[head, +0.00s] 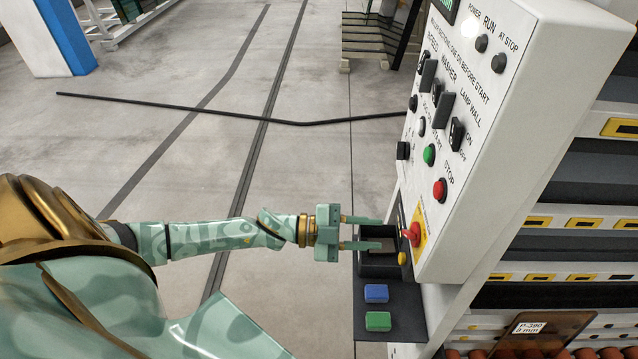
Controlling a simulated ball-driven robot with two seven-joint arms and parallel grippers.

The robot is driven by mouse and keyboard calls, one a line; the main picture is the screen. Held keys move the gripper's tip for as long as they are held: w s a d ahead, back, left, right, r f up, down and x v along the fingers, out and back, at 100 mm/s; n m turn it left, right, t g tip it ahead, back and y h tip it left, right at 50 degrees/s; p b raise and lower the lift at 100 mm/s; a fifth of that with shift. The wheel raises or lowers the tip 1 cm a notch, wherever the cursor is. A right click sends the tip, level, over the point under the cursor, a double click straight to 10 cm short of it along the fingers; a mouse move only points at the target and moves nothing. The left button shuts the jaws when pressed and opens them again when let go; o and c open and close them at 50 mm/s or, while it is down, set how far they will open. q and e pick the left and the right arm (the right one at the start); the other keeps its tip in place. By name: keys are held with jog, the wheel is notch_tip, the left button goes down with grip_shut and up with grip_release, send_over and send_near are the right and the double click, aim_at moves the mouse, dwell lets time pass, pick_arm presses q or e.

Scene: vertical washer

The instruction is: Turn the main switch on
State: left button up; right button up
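The red switch handle (411,235) sits on a yellow plate (421,228) low on the white control panel. My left gripper (378,233) comes in from the left at about the height of the handle. Its two fingers are spread apart and point right toward the panel. They look empty, and a small gap shows between the fingertips and the handle. Whether they are level with it in depth is hard to tell. My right gripper is not in view.
The white control panel (530,110) carries a green button (429,154), a red stop button (440,189) and several black knobs. Below it, a dark shelf (399,305) holds a blue block (376,293) and a green block (378,321). The floor to the left is mostly clear, with a black cable (200,108).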

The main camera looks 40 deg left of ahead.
pick_arm(q)
jog(key=b+v, duration=0.1)
jog(key=v, duration=0.9)
jog(key=shift+s+a, duration=0.25)
jog(key=shift+a, duration=0.05)
